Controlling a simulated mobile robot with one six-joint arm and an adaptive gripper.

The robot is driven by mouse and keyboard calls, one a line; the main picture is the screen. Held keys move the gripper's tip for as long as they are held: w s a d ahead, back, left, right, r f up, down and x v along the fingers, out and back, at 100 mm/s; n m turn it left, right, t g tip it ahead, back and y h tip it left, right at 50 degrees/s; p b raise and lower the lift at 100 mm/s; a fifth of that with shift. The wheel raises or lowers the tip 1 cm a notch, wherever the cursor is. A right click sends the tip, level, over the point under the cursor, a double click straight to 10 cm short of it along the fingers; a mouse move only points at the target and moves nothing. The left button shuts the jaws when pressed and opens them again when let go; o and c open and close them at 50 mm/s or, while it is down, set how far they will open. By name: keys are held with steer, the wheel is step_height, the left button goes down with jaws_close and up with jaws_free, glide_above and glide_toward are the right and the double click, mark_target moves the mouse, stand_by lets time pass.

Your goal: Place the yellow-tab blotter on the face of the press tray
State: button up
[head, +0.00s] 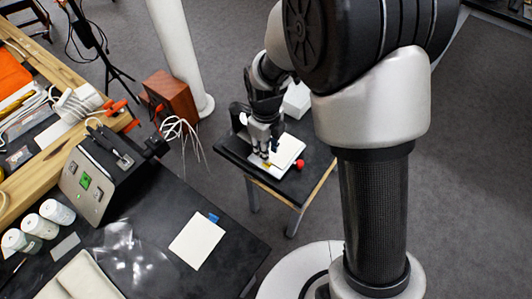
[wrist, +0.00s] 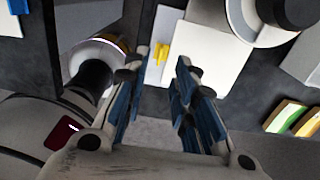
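The yellow-tab blotter (wrist: 215,62) is a cream-white square in the wrist view, with its yellow tab (wrist: 160,52) at its left edge. My gripper (wrist: 163,66) is open, and the tab shows in the gap between its blue-padded fingers, just beyond the tips. In the head view my gripper (head: 265,158) points down over the pale blotter (head: 286,152) on the small black table. A pale flat plate (wrist: 165,20) shows beside and under the blotter. I cannot tell whether it is the press tray. Contact between fingers and tab cannot be told.
A red knob (head: 300,164) sits at the pale stack's right. A blue-tab white sheet (head: 198,240) lies on the near black bench (head: 240,262). A white round part with a dark knob (wrist: 288,12) is close right of my gripper. A wooden box (head: 171,95) stands behind.

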step_height(320, 180, up, 6)
steer(key=p, duration=0.1)
steer(key=shift+r, duration=0.2)
steer(key=s+d+r+n+t, duration=0.1)
steer(key=s+d+r+n, duration=0.2)
steer(key=r+n, duration=0.25)
steer(key=s+d+r+n+t, duration=0.1)
steer(key=s+d+r+n, duration=0.25)
steer(key=r, duration=0.25)
steer(key=s+d+r+n+t, duration=0.1)
steer(key=s+d+r+n, duration=0.2)
steer(key=s+n, duration=0.3)
steer(key=s+d+r+n+t, duration=0.1)
steer(key=s+d+r+n, duration=0.2)
steer(key=s+n, duration=0.4)
steer(key=n, duration=0.3)
steer(key=shift+r+n+t, duration=0.15)
steer(key=shift+n+t, duration=0.15)
steer(key=shift+d, duration=0.1)
steer(key=shift+c, duration=0.2)
